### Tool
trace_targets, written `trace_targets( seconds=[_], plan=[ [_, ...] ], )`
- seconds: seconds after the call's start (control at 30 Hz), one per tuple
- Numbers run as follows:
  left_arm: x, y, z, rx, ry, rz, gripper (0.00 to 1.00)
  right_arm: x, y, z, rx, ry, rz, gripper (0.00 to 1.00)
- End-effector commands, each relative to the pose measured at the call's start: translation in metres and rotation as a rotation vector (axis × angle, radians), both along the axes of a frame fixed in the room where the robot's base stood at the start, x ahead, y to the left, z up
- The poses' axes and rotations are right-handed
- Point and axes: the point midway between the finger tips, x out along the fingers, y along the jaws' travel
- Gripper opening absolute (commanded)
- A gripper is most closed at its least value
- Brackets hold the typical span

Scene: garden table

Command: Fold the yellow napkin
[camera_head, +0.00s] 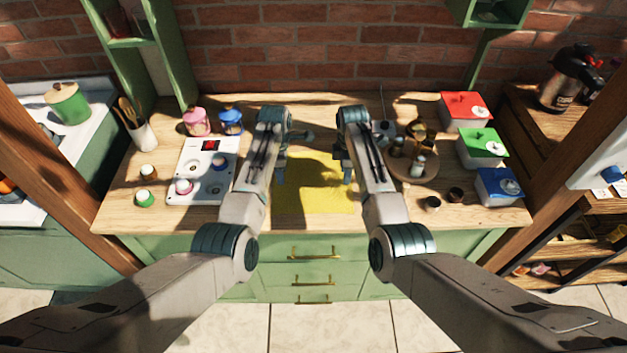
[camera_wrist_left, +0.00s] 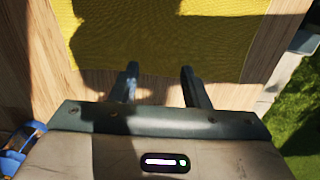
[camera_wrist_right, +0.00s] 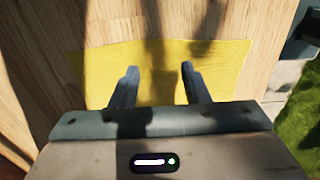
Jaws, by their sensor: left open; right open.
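The yellow napkin (camera_head: 315,187) lies flat on the wooden table between my two arms, near the front edge. Its left and right edges are partly hidden by my arms. In the left wrist view the napkin (camera_wrist_left: 165,38) lies beyond the open fingers (camera_wrist_left: 160,84). My right gripper (camera_head: 344,168) is open and empty at the napkin's right side. In the right wrist view its fingers (camera_wrist_right: 159,84) overlap the napkin (camera_wrist_right: 218,66). I cannot tell whether they touch it.
A white panel (camera_head: 201,187) with small jars stands on the left. A round wooden tray (camera_head: 418,174) with bottles is on the right, beside red (camera_head: 465,110), green (camera_head: 482,147) and blue (camera_head: 498,186) lidded boxes.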

Motion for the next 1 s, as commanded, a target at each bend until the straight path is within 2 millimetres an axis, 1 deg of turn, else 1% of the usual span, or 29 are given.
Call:
trace_targets(
  seconds=[0.03, 0.1, 0.2, 0.57, 0.67, 0.77, 1.0],
  plan=[
    [0.0, 0.0, -0.007, 0.001, 0.001, 0.0, 0.42, 0.0, 0.0, -0.006, -0.001, 0.001, 0.0, 0.42],
    [0.0, 0.0, -0.013, 0.001, 0.0, 0.0, 0.42, 0.0, 0.0, -0.013, 0.0, 0.0, -0.001, 0.42],
    [0.0, 0.0, -0.02, 0.0, 0.0, -0.001, 0.42, 0.0, 0.0, -0.02, 0.0, 0.001, -0.001, 0.42],
    [0.0, 0.0, -0.023, -0.001, -0.001, -0.001, 0.42, 0.0, 0.0, -0.023, 0.001, -0.001, -0.001, 0.42],
    [0.0, 0.0, -0.026, -0.001, -0.001, -0.001, 0.42, 0.0, 0.0, -0.026, 0.001, -0.001, -0.001, 0.42],
    [0.0, 0.0, -0.025, -0.001, -0.001, -0.001, 0.34, 0.0, 0.0, -0.025, 0.001, -0.001, -0.001, 0.34],
    [0.0, 0.0, -0.025, -0.001, -0.001, -0.001, 0.1, 0.0, 0.0, -0.025, 0.001, -0.001, -0.001, 0.1]
  ],
)
